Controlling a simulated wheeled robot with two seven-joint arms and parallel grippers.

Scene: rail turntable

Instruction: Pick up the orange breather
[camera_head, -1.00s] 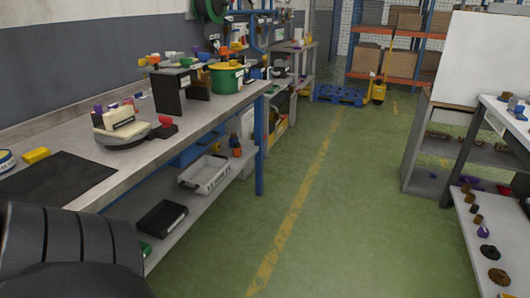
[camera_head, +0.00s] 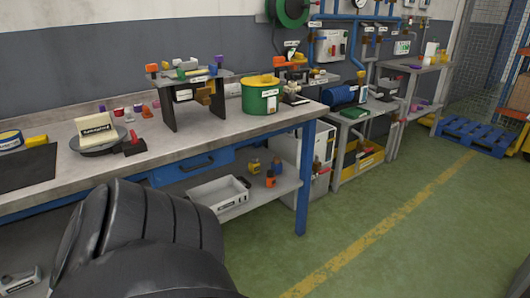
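Several small orange parts show, and I cannot tell which one is the breather. One orange piece (camera_head: 152,68) sits at the left end of the small black riser (camera_head: 172,108) on the workbench. A third orange part (camera_head: 270,179) stands on the lower shelf, right of a grey bin. An orange-topped part also shows behind the green pot. A black segmented link of my arm fills the lower left. Neither gripper is in view.
The workbench (camera_head: 60,202) carries a green pot (camera_head: 261,99), a turntable with a labelled block (camera_head: 97,133) and a black mat (camera_head: 26,178). A grey bin (camera_head: 218,195) sits on the lower shelf. A blue pallet (camera_head: 473,136) lies far right. The green floor at right is clear.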

